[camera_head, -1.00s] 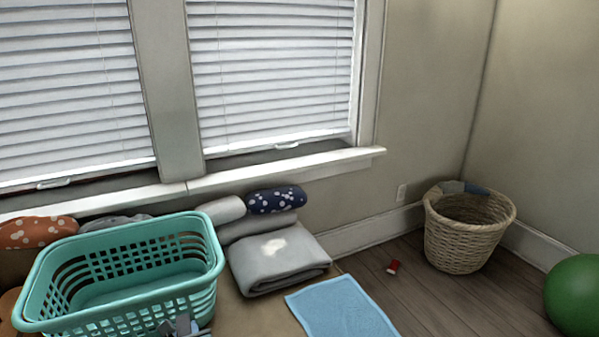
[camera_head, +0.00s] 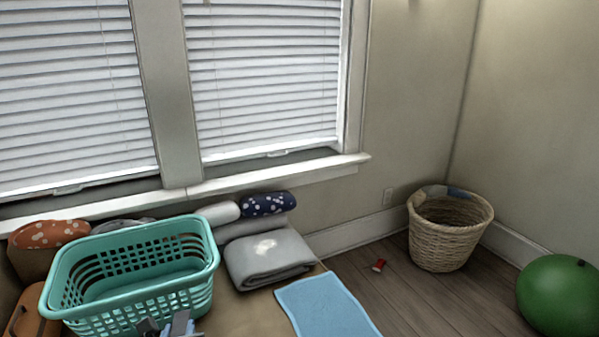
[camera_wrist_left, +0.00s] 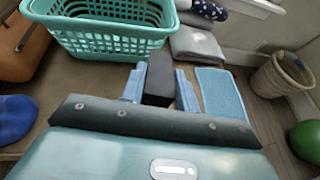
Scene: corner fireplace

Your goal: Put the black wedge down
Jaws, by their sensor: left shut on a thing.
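My left gripper (camera_wrist_left: 160,82) shows light blue fingers on either side of the black wedge (camera_wrist_left: 158,75) in the left wrist view. It is shut on the wedge and holds it in front of the teal laundry basket (camera_wrist_left: 105,42). In the head view only the tips of the left gripper (camera_head: 166,328) show at the bottom edge, in front of the teal basket (camera_head: 130,308); the wedge is hard to make out there. I cannot tell whether the wedge touches the brown surface (camera_head: 245,312) below. My right gripper is not in view.
A folded grey blanket (camera_head: 268,262) and a light blue cloth (camera_head: 325,308) lie right of the teal basket. A wicker basket (camera_head: 445,250), a small red object (camera_head: 379,265) and a green ball (camera_head: 560,297) are on the floor. Bare brown surface shows between gripper and blue cloth.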

